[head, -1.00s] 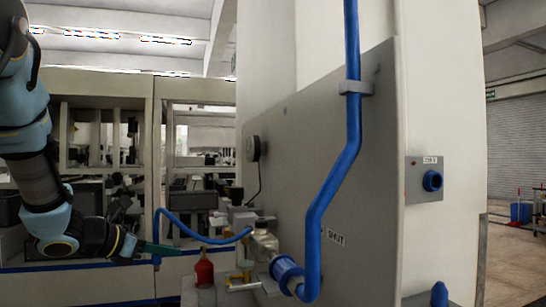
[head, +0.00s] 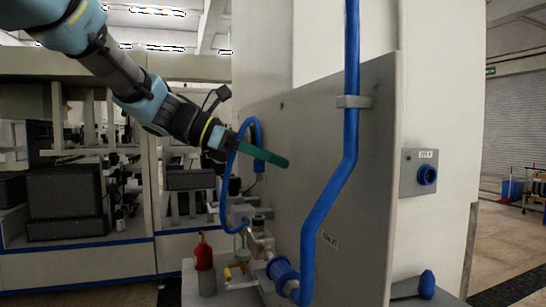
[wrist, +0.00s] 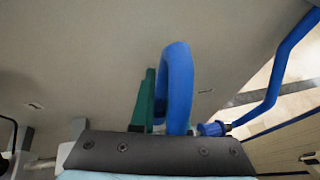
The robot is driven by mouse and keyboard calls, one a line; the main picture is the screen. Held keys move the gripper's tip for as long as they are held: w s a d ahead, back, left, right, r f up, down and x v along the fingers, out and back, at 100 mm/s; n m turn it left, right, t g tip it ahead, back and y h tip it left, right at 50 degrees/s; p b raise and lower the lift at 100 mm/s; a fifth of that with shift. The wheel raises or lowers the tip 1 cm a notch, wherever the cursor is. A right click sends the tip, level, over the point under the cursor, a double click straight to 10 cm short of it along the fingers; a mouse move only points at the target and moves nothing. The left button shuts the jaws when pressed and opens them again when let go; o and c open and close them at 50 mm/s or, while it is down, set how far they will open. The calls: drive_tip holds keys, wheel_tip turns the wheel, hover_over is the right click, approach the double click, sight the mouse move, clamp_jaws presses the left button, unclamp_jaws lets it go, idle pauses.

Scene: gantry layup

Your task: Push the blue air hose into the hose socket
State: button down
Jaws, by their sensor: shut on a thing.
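The blue air hose (head: 224,185) rises from the brass fitting (head: 259,238) and arches up to my gripper (head: 262,153). My gripper has green fingers and is shut on the hose, in front of the grey panel's left part. In the wrist view the hose (wrist: 178,85) makes a tall narrow loop beside a green finger (wrist: 145,102).
A thick blue pipe (head: 333,187) runs down the grey panel (head: 378,190) to a blue coupling (head: 281,270). A red bottle (head: 203,254) stands by the brass fitting. A blue knob (head: 427,284) sits low at right. The panel's upper middle is clear.

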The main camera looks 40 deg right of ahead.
drive_tip(key=shift+w+a+r+p, duration=0.1)
drive_tip(key=shift+p, duration=0.35)
drive_tip(key=shift+f+b, duration=1.9)
drive_tip(key=shift+f, duration=1.1)
drive_tip(key=shift+p, duration=0.65)
drive_tip(key=shift+f+b, duration=0.85)
drive_tip(key=shift+f, duration=0.55)
drive_tip(key=c, duration=0.8)
unclamp_jaws()
drive_tip(key=shift+c, duration=0.2)
drive_tip(key=b+v, duration=0.2)
drive_tip(key=v, duration=0.8)
drive_tip(key=shift+w+a+r+b, duration=0.2)
drive_tip(key=shift+a+b, duration=0.1)
drive_tip(key=shift+b, duration=0.1)
